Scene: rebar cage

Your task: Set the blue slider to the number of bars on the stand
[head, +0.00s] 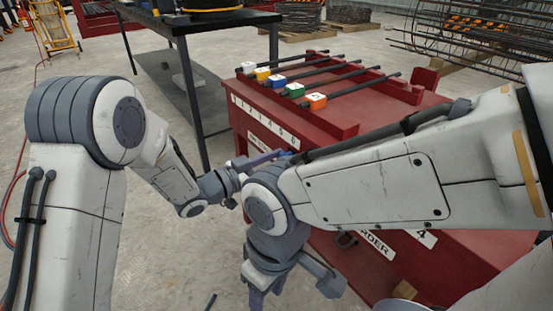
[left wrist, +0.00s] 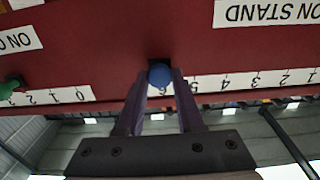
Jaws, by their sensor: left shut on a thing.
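The stand is a red rack (head: 345,130) on the red bench, holding several dark bars (head: 355,83) side by side. Their near ends carry white, yellow, blue, green and orange blocks. The blue slider knob (left wrist: 160,74) shows in the left wrist view, between my left gripper's fingers (left wrist: 158,88), which are shut on it. It stands by the 6 of its upside-down scale (left wrist: 240,82). In the head view my left gripper (head: 268,158) is at the bench front, partly behind my right arm; the knob is hidden there. My right gripper (head: 290,285) hangs low in front of the bench.
A green knob (left wrist: 9,87) sits on another scale at the left of the wrist view. Labels, one reading ON STAND (left wrist: 265,12), are on the red panel. A dark table (head: 200,25) stands behind, left of the red bench (head: 400,140). Rebar mesh (head: 480,40) lies at back right.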

